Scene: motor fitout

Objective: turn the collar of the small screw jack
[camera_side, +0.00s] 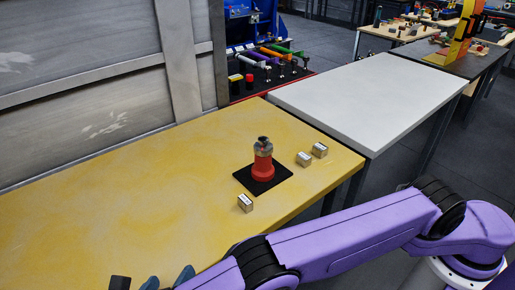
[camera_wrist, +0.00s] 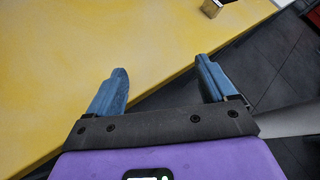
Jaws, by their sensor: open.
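The small screw jack (camera_side: 263,166) stands upright on a black square plate (camera_side: 246,178) on the yellow table, in the side view. Its body is red. Its collar (camera_side: 263,147) is the grey-green part near the top, with a dark tip above it. My gripper (camera_side: 168,281) shows at the bottom edge of the side view, at the near side of the table and well apart from the jack. In the wrist view my gripper (camera_wrist: 163,82) has its two blue fingers spread wide with nothing between them. The jack is out of the wrist view.
Small labelled metal blocks stand around the plate: one in front (camera_side: 245,203) and two to the right (camera_side: 304,159) (camera_side: 320,149). One block (camera_wrist: 211,8) shows at the top of the wrist view. The yellow table (camera_side: 120,200) is clear to the left. A metal wall (camera_side: 100,100) runs behind it.

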